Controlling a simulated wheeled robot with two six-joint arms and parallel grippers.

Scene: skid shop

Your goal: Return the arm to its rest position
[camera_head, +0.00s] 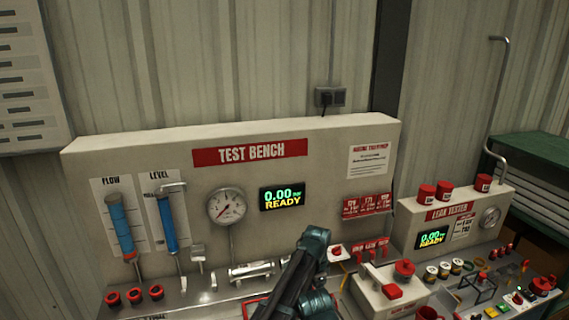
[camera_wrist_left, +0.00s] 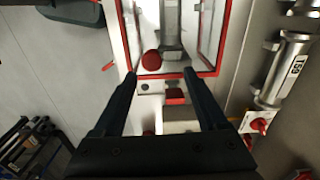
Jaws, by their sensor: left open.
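My left gripper (camera_wrist_left: 160,74) is open in the left wrist view, its two dark fingers apart with nothing held between them. Beyond the fingertips is a red-edged, clear-walled box (camera_wrist_left: 208,70) with a grey metal part inside. A round red knob (camera_wrist_left: 151,60) shows at the box's near edge, between the fingers. In the head view a dark arm link of mine with teal joints rises at the bottom centre, in front of the test bench (camera_head: 330,150). No gripper fingers can be made out there. My right gripper is not in view.
The bench has a gauge (camera_head: 227,206), a display (camera_head: 282,197) reading 0.00 READY, and blue tubes (camera_head: 121,224). The leak tester (camera_head: 410,215) stands at right, with several small parts before it. A metal cylinder (camera_wrist_left: 283,70) is right of the box. Grey floor (camera_wrist_left: 50,75) lies left.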

